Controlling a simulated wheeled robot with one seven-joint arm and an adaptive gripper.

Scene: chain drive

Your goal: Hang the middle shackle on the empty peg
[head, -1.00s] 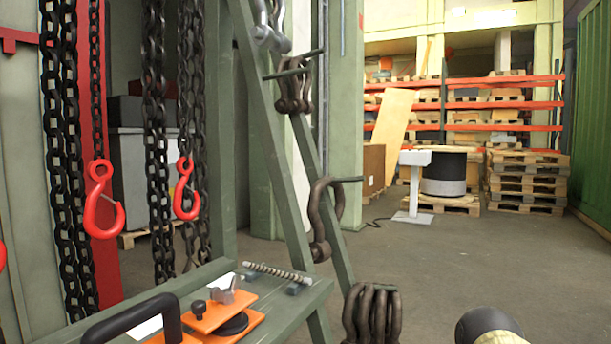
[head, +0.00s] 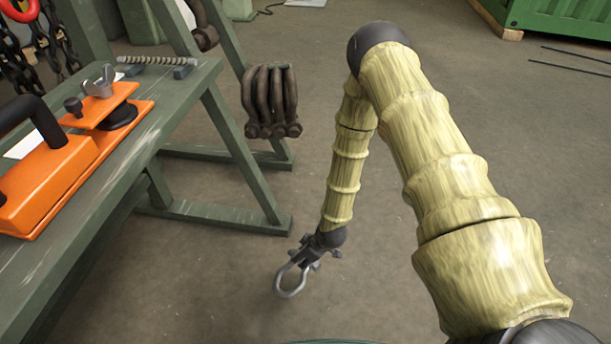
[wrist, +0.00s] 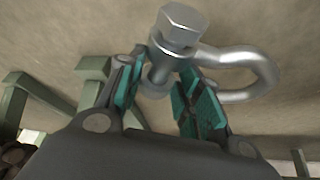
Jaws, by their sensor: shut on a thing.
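My gripper (head: 312,252) hangs low over the floor at the end of my arm, shut on a silver-grey shackle (head: 289,284). In the wrist view, my gripper (wrist: 157,84) has its green-padded fingers on either side of the shackle's pin. The hex head (wrist: 181,24) of the pin faces the camera and the rounded bow (wrist: 265,72) sticks out to the right. A cluster of dark brown shackles (head: 270,98) hangs on the green rack to the upper left, apart from my gripper. Another dark shackle (head: 204,38) is cut by the top edge. No empty peg is clearly visible now.
A green bench (head: 95,215) at left carries an orange tool (head: 62,170) and a threaded rod (head: 157,60). Chains hang at upper left. The floor (head: 540,160) on the right is largely clear.

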